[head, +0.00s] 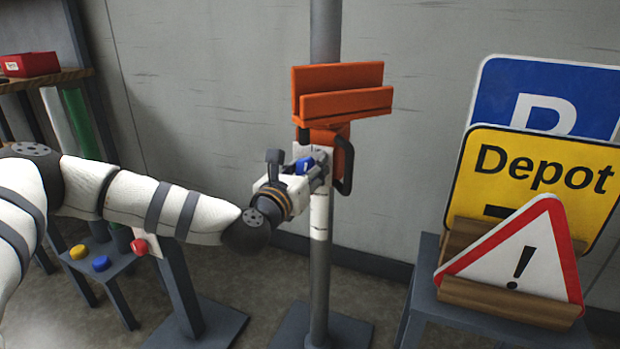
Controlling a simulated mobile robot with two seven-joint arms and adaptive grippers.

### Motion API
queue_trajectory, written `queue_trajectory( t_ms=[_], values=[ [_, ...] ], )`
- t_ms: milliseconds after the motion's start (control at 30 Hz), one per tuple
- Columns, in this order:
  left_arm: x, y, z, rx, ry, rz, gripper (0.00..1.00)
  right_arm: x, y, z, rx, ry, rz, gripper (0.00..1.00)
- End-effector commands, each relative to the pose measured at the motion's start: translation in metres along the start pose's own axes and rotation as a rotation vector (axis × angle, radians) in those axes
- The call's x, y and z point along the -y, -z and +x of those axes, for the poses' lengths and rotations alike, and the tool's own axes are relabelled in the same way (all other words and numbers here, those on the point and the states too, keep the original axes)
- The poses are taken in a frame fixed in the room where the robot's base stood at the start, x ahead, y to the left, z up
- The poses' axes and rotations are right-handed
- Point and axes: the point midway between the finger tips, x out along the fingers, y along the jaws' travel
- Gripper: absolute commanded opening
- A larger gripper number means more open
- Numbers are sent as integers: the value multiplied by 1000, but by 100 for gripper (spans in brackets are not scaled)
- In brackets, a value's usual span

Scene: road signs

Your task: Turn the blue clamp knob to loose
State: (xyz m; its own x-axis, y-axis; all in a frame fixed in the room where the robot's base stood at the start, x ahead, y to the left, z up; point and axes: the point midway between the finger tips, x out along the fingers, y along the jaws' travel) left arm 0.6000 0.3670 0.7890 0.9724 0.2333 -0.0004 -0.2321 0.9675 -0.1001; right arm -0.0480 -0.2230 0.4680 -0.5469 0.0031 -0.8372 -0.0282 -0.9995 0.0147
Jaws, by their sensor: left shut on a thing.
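The blue clamp knob (305,165) sits on the clamp, at the front of the grey pole, below an orange bracket (343,92). My left gripper (308,172) is at the knob, with its fingers shut around it. Only part of the knob's blue surface shows between the fingers; which way it is turned cannot be told. My left arm reaches in from the left. My right gripper is not in the view.
The grey pole (320,262) stands on a flat base. On the right, a stand holds a blue P sign (545,95), a yellow Depot sign (530,172) and a triangular warning sign (520,258). On the left are a red box (30,64) and a table with coloured buttons (101,263).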

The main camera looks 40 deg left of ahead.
Motion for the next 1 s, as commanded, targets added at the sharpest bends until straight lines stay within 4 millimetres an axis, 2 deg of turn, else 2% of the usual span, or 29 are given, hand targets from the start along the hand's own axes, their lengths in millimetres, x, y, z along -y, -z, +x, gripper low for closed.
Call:
queue_trajectory(
  t_ms=[100, 333, 933, 967, 1000],
  values=[
    [0, 1, 0, 4, 0, -63, 11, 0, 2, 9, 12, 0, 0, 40],
    [0, -1, 0, 5, 1, -146, 11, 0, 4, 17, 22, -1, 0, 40],
    [0, -3, 0, 5, 1, -179, 11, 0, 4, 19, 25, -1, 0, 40],
    [0, -3, 0, 5, 0, -179, 43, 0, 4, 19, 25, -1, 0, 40],
    [0, -3, 0, 5, 0, -179, 52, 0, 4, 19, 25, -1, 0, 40]
  ],
)
